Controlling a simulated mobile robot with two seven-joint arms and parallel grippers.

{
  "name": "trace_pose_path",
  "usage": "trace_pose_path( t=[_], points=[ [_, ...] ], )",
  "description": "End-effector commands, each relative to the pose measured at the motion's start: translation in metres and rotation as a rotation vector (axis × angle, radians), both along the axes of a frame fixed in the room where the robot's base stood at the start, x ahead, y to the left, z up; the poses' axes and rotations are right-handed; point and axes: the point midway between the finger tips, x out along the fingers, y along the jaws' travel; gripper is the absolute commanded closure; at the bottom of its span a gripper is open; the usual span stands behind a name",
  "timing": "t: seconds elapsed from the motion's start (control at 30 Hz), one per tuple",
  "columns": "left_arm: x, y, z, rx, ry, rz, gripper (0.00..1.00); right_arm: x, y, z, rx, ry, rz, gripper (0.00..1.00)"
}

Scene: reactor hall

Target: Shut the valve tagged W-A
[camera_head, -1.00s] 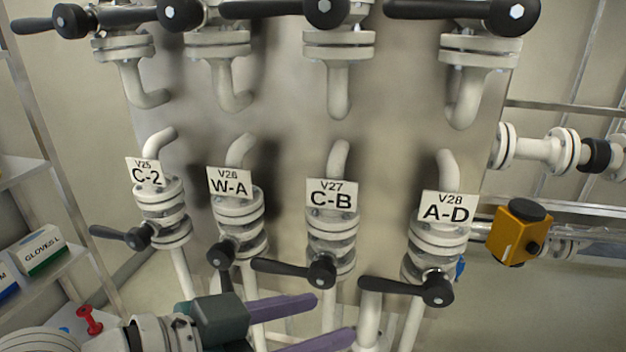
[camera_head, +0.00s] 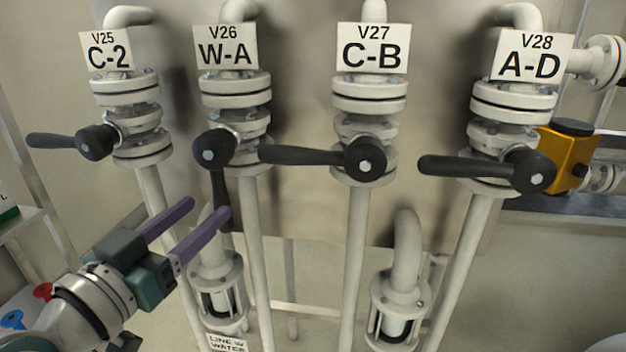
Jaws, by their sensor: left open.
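The W-A tag (camera_head: 226,56) is a white plate marked V26 on the second valve from the left. Below it is the W-A valve (camera_head: 214,147), with a black hub and a black lever (camera_head: 219,185) that hangs down, roughly along its pipe. My left gripper (camera_head: 209,206) comes in from the lower left, its two purple fingers apart and empty. Its right fingertip overlaps the lower part of the W-A lever in the picture; I cannot tell if they touch. My right gripper is not in view.
Valve C-2 (camera_head: 97,142) is to the left; C-B (camera_head: 365,158) and A-D (camera_head: 532,170) are to the right. Their levers point left, and the C-B lever's end is close to the W-A hub. An orange box (camera_head: 566,158) is at the right. Sight-glass fittings (camera_head: 219,287) are below.

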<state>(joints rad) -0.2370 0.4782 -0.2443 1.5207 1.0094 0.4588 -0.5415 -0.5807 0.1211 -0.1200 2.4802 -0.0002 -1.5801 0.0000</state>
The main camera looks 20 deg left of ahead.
Motion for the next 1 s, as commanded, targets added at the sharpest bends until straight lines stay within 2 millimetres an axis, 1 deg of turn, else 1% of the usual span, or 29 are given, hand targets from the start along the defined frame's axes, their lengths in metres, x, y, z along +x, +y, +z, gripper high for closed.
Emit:
trace_pose_path(
  t=[0.03, 0.1, 0.2, 0.3, 0.43, 0.67, 0.77, 1.0],
  points=[
    [0.012, 0.001, -0.001, -0.001, -0.005, 0.001, 0.42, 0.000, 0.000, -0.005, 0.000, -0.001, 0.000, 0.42],
    [0.024, 0.001, -0.002, -0.001, -0.004, 0.001, 0.42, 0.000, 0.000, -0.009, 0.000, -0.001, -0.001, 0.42],
    [0.039, 0.001, -0.002, -0.001, -0.002, 0.000, 0.42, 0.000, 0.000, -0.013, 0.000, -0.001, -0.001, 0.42],
    [0.049, 0.002, -0.002, -0.002, -0.001, 0.000, 0.42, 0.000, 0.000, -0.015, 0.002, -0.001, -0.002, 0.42],
    [0.055, 0.002, -0.001, -0.001, 0.000, -0.001, 0.42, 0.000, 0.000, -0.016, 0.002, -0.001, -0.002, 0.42],
    [0.055, 0.002, 0.000, -0.001, 0.001, -0.001, 0.42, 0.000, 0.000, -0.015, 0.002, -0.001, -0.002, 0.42],
    [0.055, 0.002, 0.000, -0.001, 0.001, -0.001, 0.52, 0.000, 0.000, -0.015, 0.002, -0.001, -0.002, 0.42],
    [0.055, 0.002, 0.000, -0.001, 0.001, -0.001, 0.79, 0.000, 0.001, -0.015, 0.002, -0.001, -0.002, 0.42]
  ],
)
